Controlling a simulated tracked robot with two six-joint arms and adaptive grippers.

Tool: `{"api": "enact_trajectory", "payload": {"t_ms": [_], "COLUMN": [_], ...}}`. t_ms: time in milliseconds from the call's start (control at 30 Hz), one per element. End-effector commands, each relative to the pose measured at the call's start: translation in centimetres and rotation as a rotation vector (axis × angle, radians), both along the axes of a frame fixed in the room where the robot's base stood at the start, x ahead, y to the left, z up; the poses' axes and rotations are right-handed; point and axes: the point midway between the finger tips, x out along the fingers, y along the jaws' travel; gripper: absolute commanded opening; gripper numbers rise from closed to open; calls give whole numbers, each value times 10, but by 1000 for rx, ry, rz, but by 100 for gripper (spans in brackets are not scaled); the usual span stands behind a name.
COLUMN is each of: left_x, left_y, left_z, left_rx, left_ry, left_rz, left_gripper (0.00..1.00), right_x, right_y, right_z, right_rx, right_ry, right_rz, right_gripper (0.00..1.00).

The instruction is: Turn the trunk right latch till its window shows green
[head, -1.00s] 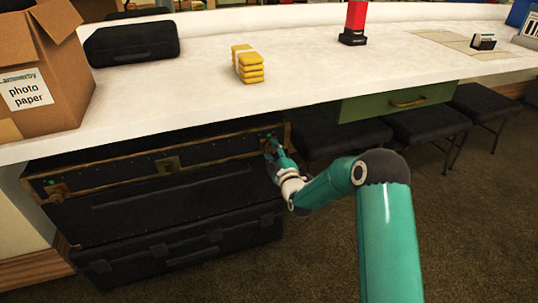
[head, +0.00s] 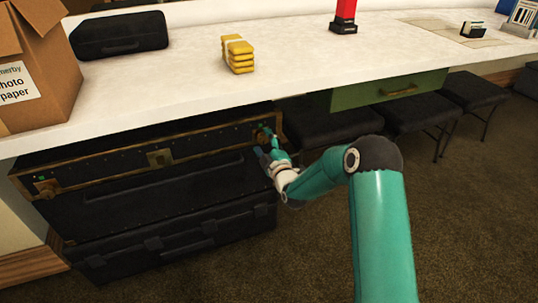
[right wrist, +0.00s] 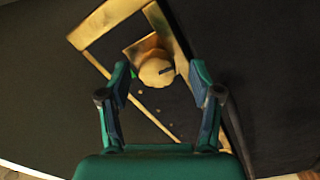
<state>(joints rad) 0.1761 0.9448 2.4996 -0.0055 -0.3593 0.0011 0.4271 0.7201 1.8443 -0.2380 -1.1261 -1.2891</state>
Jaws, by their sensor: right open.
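The black trunk (head: 115,164) with brass edging lies under the white counter, on top of other dark cases. Its right latch (head: 262,135) is partly covered by my right gripper in the head view. In the right wrist view the latch is a round brass knob (right wrist: 157,73) with a dark slot, on a brass plate. My right gripper (head: 265,146) is open, its fingertips on either side of the knob with gaps. A small bright green patch shows beside the left fingertip; I cannot tell whether it is the latch window. The left gripper is out of view.
The trunk's left latch (head: 46,187) shows a small green spot, and a brass middle clasp (head: 160,157) sits between. The counter (head: 180,92) overhangs the trunk. Black stools (head: 335,125) and a green drawer (head: 388,90) stand to the right. The carpet in front is clear.

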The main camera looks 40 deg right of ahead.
Motion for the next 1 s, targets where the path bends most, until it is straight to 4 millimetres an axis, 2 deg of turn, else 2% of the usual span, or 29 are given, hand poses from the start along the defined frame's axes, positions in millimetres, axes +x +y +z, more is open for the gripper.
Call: {"api": "enact_trajectory", "payload": {"t_ms": [167,500,600,767,1000], "left_x": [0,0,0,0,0], "left_y": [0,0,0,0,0], "left_z": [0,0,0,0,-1], "left_rx": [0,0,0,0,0], "left_ry": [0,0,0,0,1], "left_rz": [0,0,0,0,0], "left_gripper": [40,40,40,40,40], "right_x": [-24,-85,-97,-107,-108], "right_y": [5,21,25,27,28], "right_z": [-1,-4,-5,-5,-5], "right_rx": [1,1,-1,0,0], "right_ry": [3,2,2,0,0], "right_rz": [-1,0,2,2,2], "right_gripper": [64,64,64,64,64]}}
